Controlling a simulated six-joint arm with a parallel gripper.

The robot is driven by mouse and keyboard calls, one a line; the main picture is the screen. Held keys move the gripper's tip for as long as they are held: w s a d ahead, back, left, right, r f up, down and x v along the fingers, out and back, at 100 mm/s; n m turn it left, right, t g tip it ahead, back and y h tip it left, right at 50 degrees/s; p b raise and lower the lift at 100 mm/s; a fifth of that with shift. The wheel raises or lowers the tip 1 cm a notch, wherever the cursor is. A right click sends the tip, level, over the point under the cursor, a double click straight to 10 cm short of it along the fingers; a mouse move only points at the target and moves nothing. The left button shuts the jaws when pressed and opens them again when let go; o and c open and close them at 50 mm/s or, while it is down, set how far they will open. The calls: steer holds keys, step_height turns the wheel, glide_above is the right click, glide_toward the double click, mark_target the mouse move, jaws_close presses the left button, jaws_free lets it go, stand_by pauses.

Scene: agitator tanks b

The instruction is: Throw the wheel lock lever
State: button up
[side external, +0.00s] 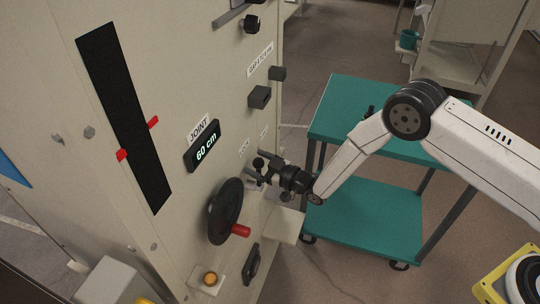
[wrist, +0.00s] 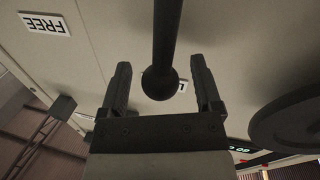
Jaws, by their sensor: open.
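The wheel lock lever (wrist: 167,35) is a dark rod ending in a round black knob (wrist: 160,84). In the wrist view the knob sits between the two fingers of my gripper (wrist: 163,70), with a visible gap on each side. My gripper is open and not closed on the lever. In the side view my gripper (side external: 262,168) is at the panel face, just right of and above the black handwheel (side external: 224,212) with its red handle (side external: 240,230). The lever there is small and partly covered by my gripper.
A FREE label (wrist: 45,24) is at upper left in the wrist view; another label is mostly hidden behind the knob. A display (side external: 203,147) reads 60 cm. Black knobs (side external: 260,97) stick out above. A teal cart (side external: 365,215) stands behind my arm.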

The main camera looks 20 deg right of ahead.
steer(key=shift+w+a, duration=0.1)
jaws_close()
stand_by(0.3)
stand_by(1.2)
